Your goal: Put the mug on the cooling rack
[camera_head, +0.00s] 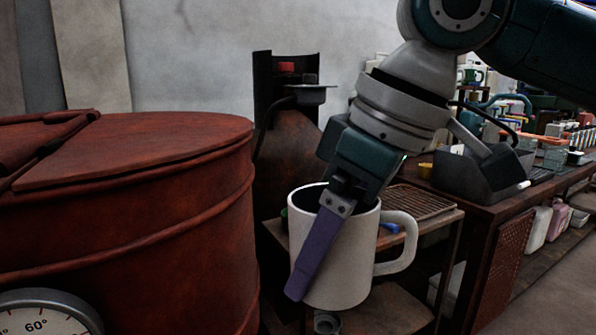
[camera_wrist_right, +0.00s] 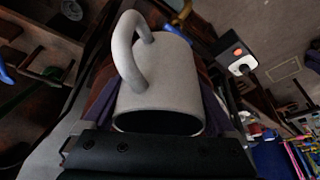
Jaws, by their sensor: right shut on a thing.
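A large white mug (camera_head: 340,262) with its handle to the right hangs upright in my right gripper (camera_head: 312,272). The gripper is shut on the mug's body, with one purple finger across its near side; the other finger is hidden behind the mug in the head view. In the right wrist view, the mug (camera_wrist_right: 170,80) sits between both fingers, its dark opening towards the palm. The wire cooling rack (camera_head: 422,203) lies on a small wooden stand behind the mug, which partly covers it. Whether mug and stand touch cannot be told. My left gripper is not in view.
A big rust-red vat (camera_head: 130,215) with a dial gauge (camera_head: 45,315) fills the left. A dark brown vessel (camera_head: 287,160) stands behind the mug. The wooden stand (camera_head: 445,222) has a lower shelf. A cluttered bench (camera_head: 495,205) runs along the right.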

